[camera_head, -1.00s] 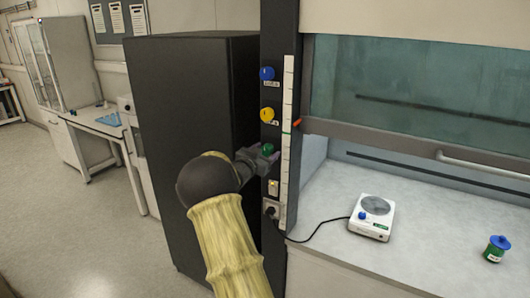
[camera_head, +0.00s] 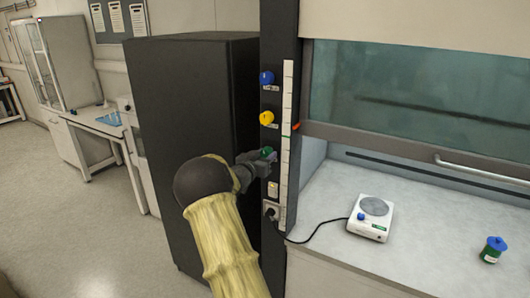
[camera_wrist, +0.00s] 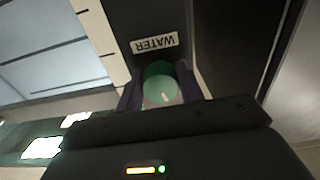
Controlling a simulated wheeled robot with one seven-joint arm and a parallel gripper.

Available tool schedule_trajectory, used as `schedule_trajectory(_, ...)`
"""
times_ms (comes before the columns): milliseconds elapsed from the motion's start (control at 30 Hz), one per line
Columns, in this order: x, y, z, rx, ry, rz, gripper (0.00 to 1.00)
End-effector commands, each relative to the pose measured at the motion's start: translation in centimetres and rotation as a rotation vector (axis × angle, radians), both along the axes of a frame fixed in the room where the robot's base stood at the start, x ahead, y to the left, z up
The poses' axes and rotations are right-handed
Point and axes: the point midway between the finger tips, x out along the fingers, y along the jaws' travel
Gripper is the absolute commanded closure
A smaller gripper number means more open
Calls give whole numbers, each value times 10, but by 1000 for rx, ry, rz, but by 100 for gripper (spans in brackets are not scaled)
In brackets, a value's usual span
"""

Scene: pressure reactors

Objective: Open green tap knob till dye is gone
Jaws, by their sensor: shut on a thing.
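The green tap knob (camera_head: 267,152) sits on the dark column of the fume hood, below a yellow knob (camera_head: 266,118) and a blue knob (camera_head: 266,78). In the wrist view the green knob (camera_wrist: 160,84) has a pale mark pointing toward the gripper, and a label reading WATER (camera_wrist: 154,43) is beside it. My gripper (camera_head: 262,158) is at the green knob, and in the wrist view its two fingers (camera_wrist: 161,97) are closed on either side of the knob. No dye is visible in these views.
A white hotplate stirrer (camera_head: 371,216) stands on the hood's worktop, its cord running to a socket (camera_head: 271,209) under the knobs. A green jar with a blue lid (camera_head: 493,250) stands at right. A tall black cabinet (camera_head: 190,110) stands close behind my arm.

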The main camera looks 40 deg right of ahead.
Motion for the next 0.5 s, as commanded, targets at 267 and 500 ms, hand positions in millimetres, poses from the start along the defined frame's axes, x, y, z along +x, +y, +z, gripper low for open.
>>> schedule_trajectory(267, 0, 0, 5, -95, 230, 2, 85)
schedule_trajectory(500, -1, 0, 4, -183, 443, 2, 85)
